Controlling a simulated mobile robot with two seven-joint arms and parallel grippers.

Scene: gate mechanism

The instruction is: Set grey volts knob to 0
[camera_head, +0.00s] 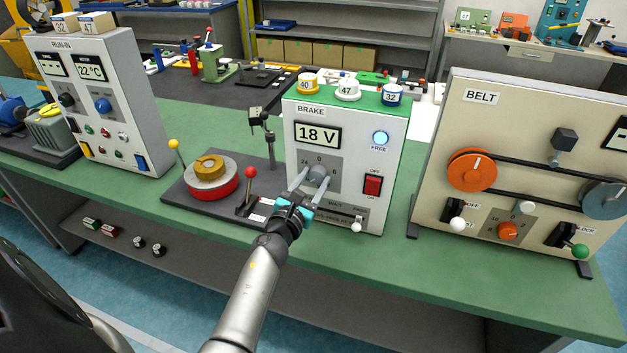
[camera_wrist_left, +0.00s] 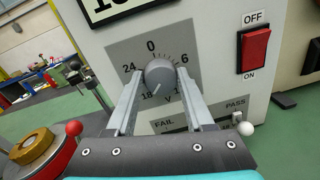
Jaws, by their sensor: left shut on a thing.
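The grey volts knob (camera_head: 319,174) is on the front of the white BRAKE panel (camera_head: 350,112), below a display (camera_head: 317,135) that reads 18 V. In the left wrist view the knob (camera_wrist_left: 160,75) has a white pointer line aimed down-left, toward the 18 mark. The 0 mark is at the top of the dial plate (camera_wrist_left: 125,52), with 24 at left and 6 at right. My left gripper (camera_head: 314,181) is shut on the knob, one finger on each side; the fingers (camera_wrist_left: 159,84) hide part of the lower dial. My right gripper is not in view.
A red switch (camera_head: 373,185) and a white-tipped lever (camera_head: 356,226) are on the same panel. A red-knobbed lever (camera_head: 249,174) and a round turntable (camera_head: 210,177) stand to the left. The BELT panel (camera_head: 530,95) stands at right. Green bench is bare in front.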

